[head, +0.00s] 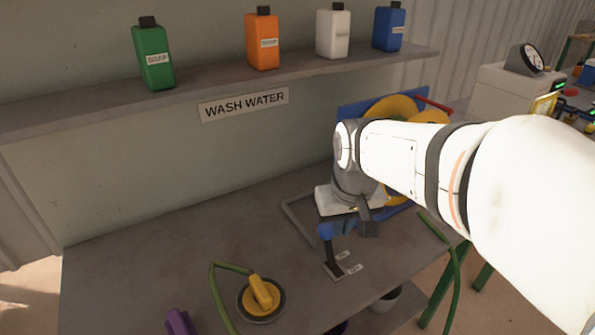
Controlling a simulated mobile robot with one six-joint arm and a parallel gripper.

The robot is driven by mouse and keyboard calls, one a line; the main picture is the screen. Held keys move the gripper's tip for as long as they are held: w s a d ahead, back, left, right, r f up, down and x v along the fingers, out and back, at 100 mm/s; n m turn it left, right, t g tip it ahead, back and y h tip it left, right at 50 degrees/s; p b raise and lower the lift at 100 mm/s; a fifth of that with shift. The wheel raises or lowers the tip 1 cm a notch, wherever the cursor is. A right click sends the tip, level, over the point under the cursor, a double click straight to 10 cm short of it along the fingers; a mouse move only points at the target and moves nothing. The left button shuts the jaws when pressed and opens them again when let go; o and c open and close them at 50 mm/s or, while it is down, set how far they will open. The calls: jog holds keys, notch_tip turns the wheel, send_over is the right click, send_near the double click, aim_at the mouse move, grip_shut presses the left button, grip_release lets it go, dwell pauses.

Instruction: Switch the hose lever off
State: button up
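The hose lever (326,236) has a blue grip and a dark shaft. It rises from a small plate (335,270) on the grey bench, with two small labels beside it too small to read. My gripper (348,226) is right over the lever, at the top of the blue grip. One dark finger shows to the right of the lever. The gripper body hides the lever's top, so I cannot tell whether the fingers touch it or how far apart they are. A green hose (216,290) runs to a yellow nozzle (261,290) on a round dark-rimmed base.
A shelf (100,107) with green, orange, white and blue bottles runs above a "WASH WATER" sign (245,104). A blue board with yellow coils (392,108) stands behind my arm. A purple object (180,322) is at the front. The bench's left part (130,265) is clear.

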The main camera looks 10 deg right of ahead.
aim_at(328, 246)
jog(key=shift+n+g, duration=0.3)
jog(key=shift+n, duration=0.5)
jog(key=w+f+b, duration=0.1)
jog(key=w, duration=0.5)
jog(key=w+f+b, duration=0.1)
jog(key=w+f, duration=0.1)
jog(key=w, duration=0.5)
jog(key=w+a+f+b, duration=0.1)
jog(key=w+f, duration=0.1)
jog(key=w, duration=0.4)
jog(key=shift+w+f, duration=0.1)
jog(key=shift+w, duration=0.2)
grip_shut()
notch_tip(328, 246, down, 9)
jog(key=s, duration=0.2)
jog(key=shift+d, duration=0.45)
jog(key=shift+s, duration=0.2)
jog(key=shift+s+b, duration=0.1)
jog(key=shift+b, duration=0.35)
